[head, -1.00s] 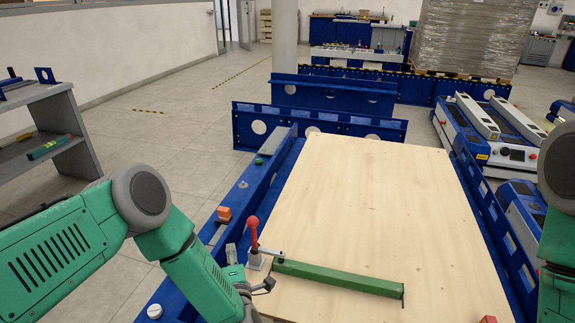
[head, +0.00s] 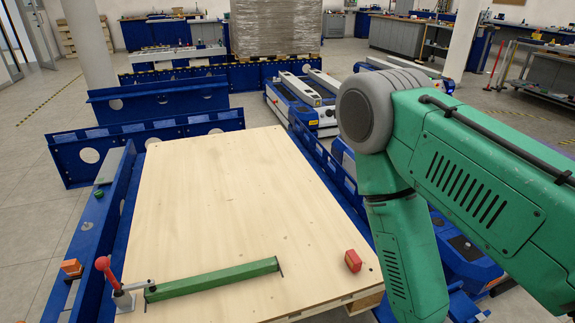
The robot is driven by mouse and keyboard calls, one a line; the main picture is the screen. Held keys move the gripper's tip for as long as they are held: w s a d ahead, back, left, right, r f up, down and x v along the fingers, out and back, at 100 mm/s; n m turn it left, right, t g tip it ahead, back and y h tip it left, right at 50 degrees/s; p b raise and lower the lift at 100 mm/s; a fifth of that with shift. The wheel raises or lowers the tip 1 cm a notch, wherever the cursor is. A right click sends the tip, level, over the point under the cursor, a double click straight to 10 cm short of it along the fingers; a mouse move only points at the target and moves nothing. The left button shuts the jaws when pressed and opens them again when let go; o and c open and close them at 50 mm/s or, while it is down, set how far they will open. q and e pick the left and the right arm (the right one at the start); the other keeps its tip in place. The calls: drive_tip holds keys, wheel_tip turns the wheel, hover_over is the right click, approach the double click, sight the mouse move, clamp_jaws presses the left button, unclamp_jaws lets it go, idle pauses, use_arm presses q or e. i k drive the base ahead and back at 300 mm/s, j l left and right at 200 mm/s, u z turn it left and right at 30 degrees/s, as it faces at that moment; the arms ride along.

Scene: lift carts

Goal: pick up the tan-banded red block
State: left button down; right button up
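A small red block (head: 353,261) lies on the pale wooden panel (head: 240,190), near its front right corner. A tan band on it is too small to make out. A second, orange-red block (head: 71,267) sits on the blue rail at the left of the panel; its banding is not clear either. My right arm comes in from the right and its forearm runs down just right of the red block. Its gripper is below the picture edge. My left arm and gripper are out of view.
A green bar (head: 212,279) lies across the panel's front, beside a red-handled clamp (head: 107,272). Blue rails (head: 110,205) flank the panel. Blue-and-white carts (head: 305,105) stand behind right. The panel's middle is clear.

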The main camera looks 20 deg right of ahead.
sight(353, 261)
drive_tip(key=z, duration=1.25)
